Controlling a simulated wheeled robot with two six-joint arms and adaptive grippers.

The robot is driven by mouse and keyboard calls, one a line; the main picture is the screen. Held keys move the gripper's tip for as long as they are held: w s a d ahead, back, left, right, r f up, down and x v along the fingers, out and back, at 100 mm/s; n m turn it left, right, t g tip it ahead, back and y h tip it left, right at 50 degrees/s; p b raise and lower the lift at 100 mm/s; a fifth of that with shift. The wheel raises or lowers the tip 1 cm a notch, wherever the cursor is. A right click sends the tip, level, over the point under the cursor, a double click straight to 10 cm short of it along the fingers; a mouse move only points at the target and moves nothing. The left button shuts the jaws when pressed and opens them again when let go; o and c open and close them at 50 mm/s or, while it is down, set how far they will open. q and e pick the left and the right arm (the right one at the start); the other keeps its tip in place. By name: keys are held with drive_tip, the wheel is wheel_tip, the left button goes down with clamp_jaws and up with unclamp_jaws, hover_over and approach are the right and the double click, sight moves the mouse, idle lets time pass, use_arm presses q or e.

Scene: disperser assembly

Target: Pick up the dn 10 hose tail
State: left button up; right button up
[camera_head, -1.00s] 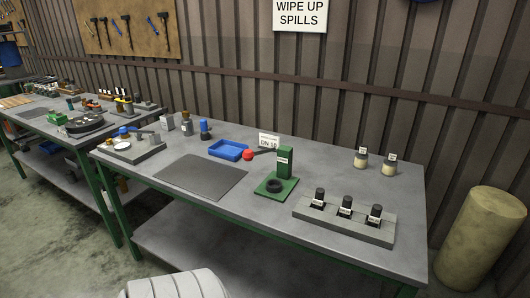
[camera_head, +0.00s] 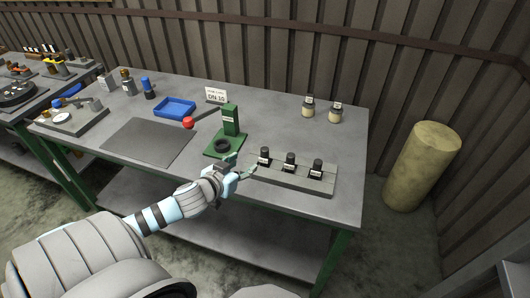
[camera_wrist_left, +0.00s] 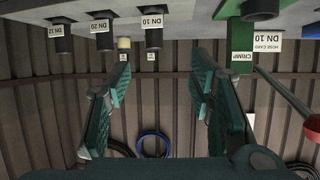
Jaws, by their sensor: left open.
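Several views of the black hose tails show them standing in a grey block rack (camera_head: 285,178) at the front right of the bench. By the wrist labels, the DN 10 hose tail (camera_wrist_left: 154,38) is the one nearest the green crimp stand; in the head view it is the leftmost one (camera_head: 264,155). My left gripper (camera_head: 241,167) is open and empty, just left of the rack and close to that tail, apart from it. In the left wrist view its spread fingers (camera_wrist_left: 160,72) point toward the tail's side of the rack. My right gripper is out of view.
The green crimp stand (camera_head: 231,120) rises close behind my left gripper. A DN 10 card (camera_head: 216,96), a red ball-ended lever (camera_head: 188,122) and a blue tray (camera_head: 175,108) lie further left. Two small jars (camera_head: 308,107) stand at the back. A dark mat (camera_head: 147,141) is bare.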

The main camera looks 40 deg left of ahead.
sight(263, 154)
use_arm(q)
drive_tip(key=b+x, duration=0.1)
drive_tip(key=x, duration=0.4)
drive_tip(key=b+x, duration=0.2)
drive_tip(key=x, duration=0.2)
drive_tip(key=d+b+x, duration=0.1)
drive_tip(key=x, duration=0.4)
drive_tip(key=shift+w+f+b, duration=0.35)
drive_tip(key=shift+b, duration=0.05)
drive_tip(key=shift+s+r, duration=0.1)
drive_tip(key=shift+r, duration=0.05)
drive_tip(key=c, duration=0.8)
clamp_jaws()
